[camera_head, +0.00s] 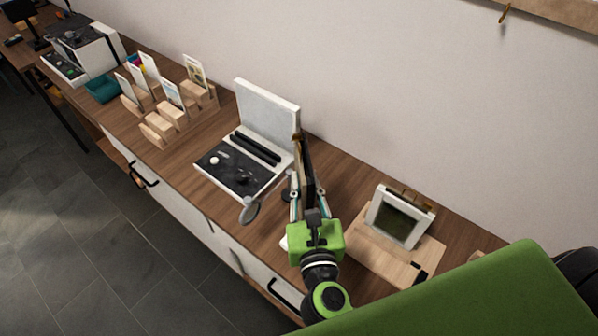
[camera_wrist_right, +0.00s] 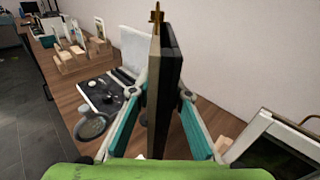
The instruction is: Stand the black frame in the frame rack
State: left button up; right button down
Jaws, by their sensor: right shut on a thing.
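The black frame (camera_head: 307,160) is seen nearly edge-on in the head view, upright above the wooden counter. My right gripper (camera_head: 307,197) is shut on it, with a finger on each side. In the right wrist view the black frame (camera_wrist_right: 171,75) rises between the teal fingers of the gripper (camera_wrist_right: 165,95), and a brass hanger shows at its top. A light wooden base (camera_head: 365,250), apparently the frame rack, lies to the right of the gripper. A white-rimmed frame (camera_head: 375,207) stands tilted on it. The base's slots are not clear. My left gripper is not in view.
A white box with an upright lid (camera_head: 267,110) and dark panel stands left of the gripper, with a round magnifier (camera_head: 250,211) close by. Wooden card holders (camera_head: 165,122) and a teal tray (camera_head: 102,90) are farther left. A wall runs behind the counter.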

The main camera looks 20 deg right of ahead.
pick_arm(q)
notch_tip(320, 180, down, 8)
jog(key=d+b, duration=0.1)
jog(key=b, duration=0.7)
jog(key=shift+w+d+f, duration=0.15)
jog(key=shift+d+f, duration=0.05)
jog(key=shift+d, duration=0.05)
pick_arm(e)
jog(key=w+d+f, duration=0.5)
jog(key=w+f, duration=0.2)
jog(key=f, duration=0.4)
jog(key=shift+w+d, duration=0.4)
jog(key=shift+f, duration=0.15)
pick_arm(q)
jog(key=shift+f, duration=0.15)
pick_arm(e)
jog(key=c, duration=1.9)
grip_release()
